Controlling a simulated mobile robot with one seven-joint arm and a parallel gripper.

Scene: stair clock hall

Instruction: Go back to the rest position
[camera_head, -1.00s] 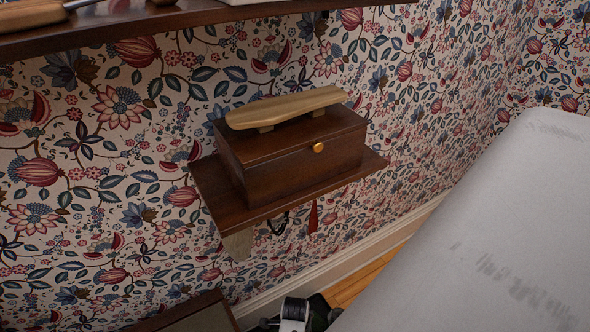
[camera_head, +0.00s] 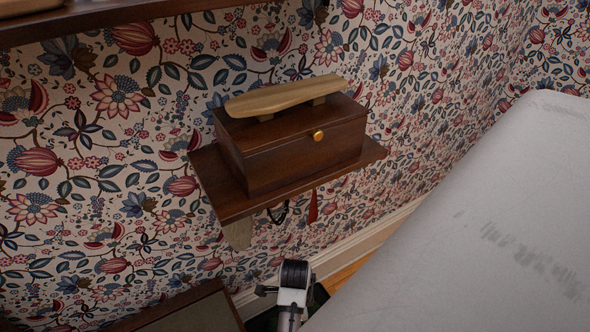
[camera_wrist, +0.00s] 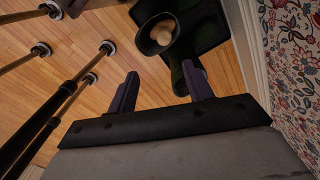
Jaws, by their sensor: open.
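My gripper (camera_wrist: 160,69) shows in the wrist view with its two dark fingers spread apart. Nothing is between them. The fingers point toward the wooden floor and the dark green items near the wall. Part of my arm (camera_head: 293,283) shows at the bottom of the head view, below the small wall shelf and apart from it. The fingers cannot be made out clearly there.
A brown wooden box (camera_head: 290,155) with a brass knob stands on the wall shelf (camera_head: 215,188). A pale wooden piece (camera_head: 285,98) sits on its lid. Another shelf (camera_head: 120,22) is above left. Rods (camera_wrist: 62,95) and a dark green container (camera_wrist: 158,38) stand over the floor (camera_wrist: 110,55).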

